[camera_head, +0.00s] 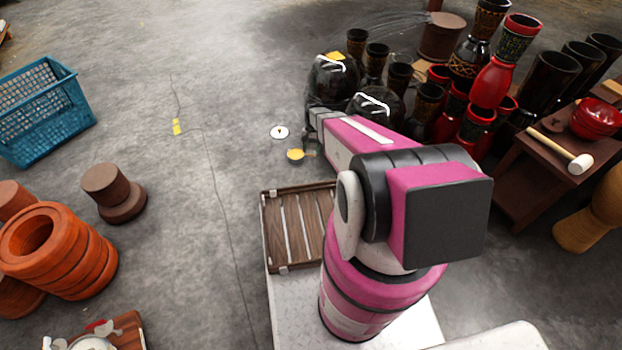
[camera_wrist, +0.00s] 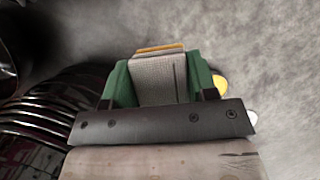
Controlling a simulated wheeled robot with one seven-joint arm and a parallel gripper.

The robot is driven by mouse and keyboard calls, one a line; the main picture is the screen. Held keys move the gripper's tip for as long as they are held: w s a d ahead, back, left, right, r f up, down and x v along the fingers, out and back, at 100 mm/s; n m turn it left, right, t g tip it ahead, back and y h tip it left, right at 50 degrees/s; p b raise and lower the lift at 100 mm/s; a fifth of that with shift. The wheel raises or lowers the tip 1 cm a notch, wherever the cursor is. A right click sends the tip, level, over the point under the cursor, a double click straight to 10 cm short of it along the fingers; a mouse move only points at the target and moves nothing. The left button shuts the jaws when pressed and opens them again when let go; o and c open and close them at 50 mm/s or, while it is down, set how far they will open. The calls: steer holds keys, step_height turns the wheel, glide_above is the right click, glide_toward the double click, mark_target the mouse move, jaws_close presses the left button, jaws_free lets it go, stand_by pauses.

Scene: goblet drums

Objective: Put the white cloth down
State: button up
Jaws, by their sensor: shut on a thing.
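A pale grey-white woven piece (camera_wrist: 155,82), which looks like the folded white cloth, sits between the green fingers of my gripper (camera_wrist: 160,68) in the wrist view. An orange-yellow strip shows along its far edge. My gripper is shut on it, with one finger on each side. In the head view my pink arm reaches away toward the black drums, and my gripper (camera_head: 311,143) is small and partly hidden by the arm. The cloth cannot be made out there. Grey concrete floor shows beyond the fingers in the wrist view.
A yellow disc (camera_head: 295,155) and a white disc (camera_head: 280,132) lie on the floor by my gripper. Shiny black drums (camera_head: 375,104) stand close by. A slatted wooden tray (camera_head: 298,226) is nearer me. A blue crate (camera_head: 43,108) stands left; the floor between is mostly clear.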

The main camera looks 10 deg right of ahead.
steer(key=m, duration=0.2)
glide_above(309, 179)
steer(key=f, duration=1.3)
steer(key=w+f, duration=0.1)
steer(key=f, duration=0.6)
steer(key=shift+d, duration=0.35)
steer(key=shift+s+f, duration=0.15)
steer(key=shift+f, duration=2)
steer(key=o, duration=0.8)
steer(key=shift+f, duration=0.15)
steer(key=v, duration=1.2)
steer(key=s+r+n+t, duration=0.1)
steer(key=s+r+n, duration=0.1)
steer(key=s+r, duration=0.6)
steer(key=s+a+r+n+t+h, duration=0.1)
steer(key=s+r, duration=0.8)
steer(key=r, duration=1.2)
steer(key=s+r+n+t, duration=0.2)
steer(key=s+r, duration=0.6)
steer(key=r, duration=0.6)
steer(key=shift+s+a+r+n+h, duration=0.2)
steer(key=shift+r+n+h, duration=0.1)
steer(key=shift+n, duration=0.1)
